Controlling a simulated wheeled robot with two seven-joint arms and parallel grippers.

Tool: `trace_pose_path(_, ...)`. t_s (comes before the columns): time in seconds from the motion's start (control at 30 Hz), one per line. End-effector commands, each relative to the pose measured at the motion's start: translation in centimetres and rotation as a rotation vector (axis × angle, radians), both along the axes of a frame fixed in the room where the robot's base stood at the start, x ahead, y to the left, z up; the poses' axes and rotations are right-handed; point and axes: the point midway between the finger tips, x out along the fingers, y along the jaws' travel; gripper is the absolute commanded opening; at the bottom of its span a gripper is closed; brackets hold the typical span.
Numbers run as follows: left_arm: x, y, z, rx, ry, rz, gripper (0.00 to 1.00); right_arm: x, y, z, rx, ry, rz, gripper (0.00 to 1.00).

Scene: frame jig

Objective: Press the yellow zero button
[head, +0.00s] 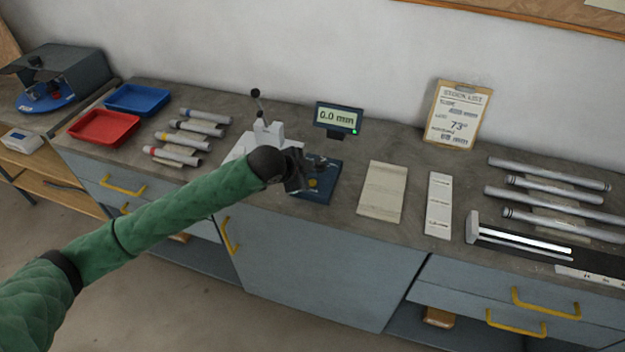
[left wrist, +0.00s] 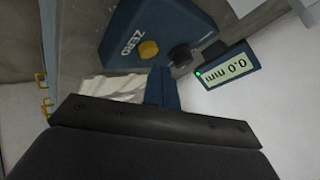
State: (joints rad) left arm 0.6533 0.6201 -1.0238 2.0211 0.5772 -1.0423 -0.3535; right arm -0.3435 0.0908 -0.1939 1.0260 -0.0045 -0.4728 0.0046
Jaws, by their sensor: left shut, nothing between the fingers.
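The yellow zero button (head: 313,183) sits on a dark blue gauge base (head: 322,196) on the bench. In the left wrist view the yellow button (left wrist: 149,49) shows beside the word ZERO on the blue base (left wrist: 170,22). A display (head: 339,117) behind the base reads 0.0 mm with a green light; it also shows in the left wrist view (left wrist: 227,70). My left gripper (head: 296,183) is shut and empty, just left of the button in the head view. Whether it touches the base cannot be told. My right gripper is not in view.
A grey lever fixture (head: 268,132) stands left of the gauge. A beige mat (head: 383,192) and a white labelled strip (head: 438,205) lie to the right. Several tubes (head: 548,205) lie farther right. Red (head: 103,128) and blue (head: 137,99) trays stand at left.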

Motion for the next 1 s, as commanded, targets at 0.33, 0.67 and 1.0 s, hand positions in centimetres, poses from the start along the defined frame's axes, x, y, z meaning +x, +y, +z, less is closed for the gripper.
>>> trace_pose_path(0.33,0.0,0.0,1.1,-0.001,0.0,-0.001,0.0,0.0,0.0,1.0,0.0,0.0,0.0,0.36)
trace_pose_path(0.67,0.0,0.0,3.8,-0.001,-0.001,0.0,0.0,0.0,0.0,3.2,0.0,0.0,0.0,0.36)
trace_pose_path(1.0,0.0,0.0,5.0,-0.001,0.0,-0.001,0.0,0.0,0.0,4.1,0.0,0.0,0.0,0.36)
